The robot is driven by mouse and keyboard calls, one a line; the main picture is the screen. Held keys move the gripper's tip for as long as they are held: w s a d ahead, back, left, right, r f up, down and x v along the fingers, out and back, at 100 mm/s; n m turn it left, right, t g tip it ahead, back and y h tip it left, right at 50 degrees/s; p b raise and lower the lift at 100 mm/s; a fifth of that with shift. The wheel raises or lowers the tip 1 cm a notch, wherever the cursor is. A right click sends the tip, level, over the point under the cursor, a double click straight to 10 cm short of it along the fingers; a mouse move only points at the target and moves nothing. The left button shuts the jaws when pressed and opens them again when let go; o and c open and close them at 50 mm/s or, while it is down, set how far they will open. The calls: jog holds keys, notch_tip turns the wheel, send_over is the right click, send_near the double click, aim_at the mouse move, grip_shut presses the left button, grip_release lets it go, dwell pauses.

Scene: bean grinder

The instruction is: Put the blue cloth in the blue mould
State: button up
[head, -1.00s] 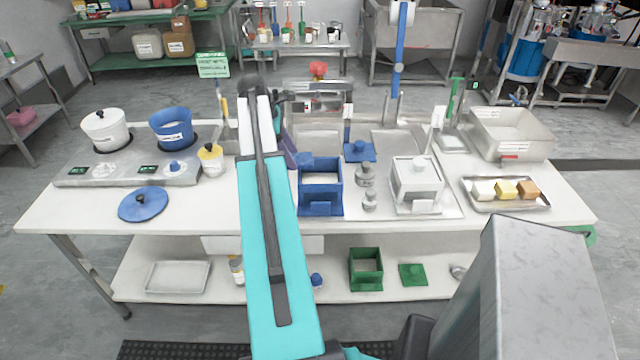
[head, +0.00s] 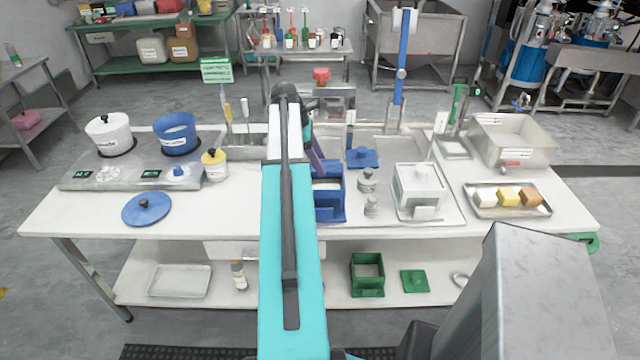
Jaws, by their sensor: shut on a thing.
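The blue mould (head: 332,207) is an open square box with a pale inside, standing on the worktop just right of my arm. My arm covers its left part. My gripper (head: 322,163) is at the back of the mould, mostly hidden by my own arm, with only a dark purple part showing. A small piece of blue cloth (head: 331,168) shows at its tip, at or just above the mould's back rim. It is shut on this cloth. I cannot tell whether the cloth touches the mould.
A blue lid (head: 362,157) lies behind the mould. Metal weights (head: 371,205) and a white mould (head: 418,190) stand to its right. The front worktop left of my arm is clear.

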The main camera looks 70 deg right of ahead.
jog(key=shift+f+p, duration=0.6)
jog(key=shift+f, duration=1.95)
jog(key=shift+f, duration=0.1)
jog(key=shift+f+p, duration=0.6)
jog(key=shift+f, duration=1.15)
jog(key=shift+f, duration=0.15)
jog(key=o, duration=0.7)
jog(key=shift+o, duration=0.2)
jog(key=shift+r, duration=0.2)
jog(key=shift+b+v, duration=1.8)
jog(key=shift+v, duration=4.15)
